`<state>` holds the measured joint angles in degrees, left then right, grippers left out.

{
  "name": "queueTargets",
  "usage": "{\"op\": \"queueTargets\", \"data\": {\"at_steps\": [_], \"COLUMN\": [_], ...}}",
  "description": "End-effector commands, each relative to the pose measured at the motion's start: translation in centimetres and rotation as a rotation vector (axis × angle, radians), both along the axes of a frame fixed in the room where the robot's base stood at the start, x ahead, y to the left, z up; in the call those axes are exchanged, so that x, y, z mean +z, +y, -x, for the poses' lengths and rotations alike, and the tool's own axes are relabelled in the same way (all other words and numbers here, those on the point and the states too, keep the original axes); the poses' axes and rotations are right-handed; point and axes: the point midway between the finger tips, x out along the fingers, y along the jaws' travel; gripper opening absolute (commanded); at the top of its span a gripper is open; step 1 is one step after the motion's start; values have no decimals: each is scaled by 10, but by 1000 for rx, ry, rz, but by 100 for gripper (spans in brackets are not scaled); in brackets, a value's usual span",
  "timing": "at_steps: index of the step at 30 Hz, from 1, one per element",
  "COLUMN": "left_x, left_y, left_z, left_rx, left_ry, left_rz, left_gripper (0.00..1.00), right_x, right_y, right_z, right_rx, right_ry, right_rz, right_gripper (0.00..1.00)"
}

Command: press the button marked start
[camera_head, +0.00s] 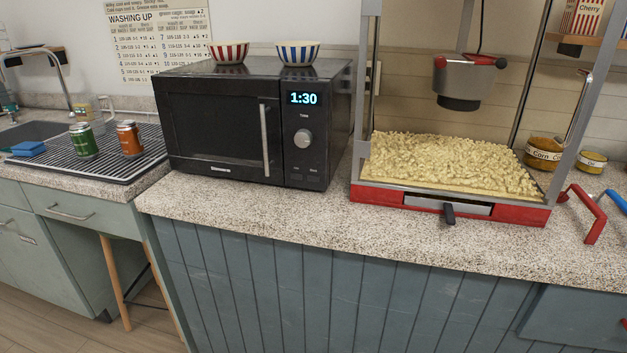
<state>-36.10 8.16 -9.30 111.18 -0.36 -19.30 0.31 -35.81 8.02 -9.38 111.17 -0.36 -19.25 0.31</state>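A black microwave (215,125) stands on the speckled counter, its door closed and its vertical silver handle at the door's right edge. Its control panel (303,150) faces me, with a lit display (303,98) reading 1:30 and a round silver knob (303,137) below. Two small dark buttons sit side by side at the panel's bottom, a left one (297,177) and a right one (313,179). The small labels above them are too blurred to tell which is start. Neither of my grippers is in view.
Two striped bowls, red (230,52) and blue (298,53), sit on the microwave. A popcorn machine (450,185) stands to its right. Green and orange cans (83,141) (129,139) stand on a drying mat at left. The counter (250,208) before the microwave is clear.

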Motion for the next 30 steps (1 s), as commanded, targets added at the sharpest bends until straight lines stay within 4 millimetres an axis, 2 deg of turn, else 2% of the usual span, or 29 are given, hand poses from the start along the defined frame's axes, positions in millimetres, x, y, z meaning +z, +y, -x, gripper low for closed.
{"op": "queueTargets", "data": {"at_steps": [1,12,30], "left_x": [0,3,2], "left_y": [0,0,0], "left_z": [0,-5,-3], "left_rx": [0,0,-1], "left_ry": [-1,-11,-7], "left_rz": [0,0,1], "left_gripper": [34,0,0], "right_x": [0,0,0], "right_y": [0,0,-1], "right_z": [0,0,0], "right_rx": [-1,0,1], "right_ry": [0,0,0], "right_rz": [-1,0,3], "right_gripper": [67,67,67]}}
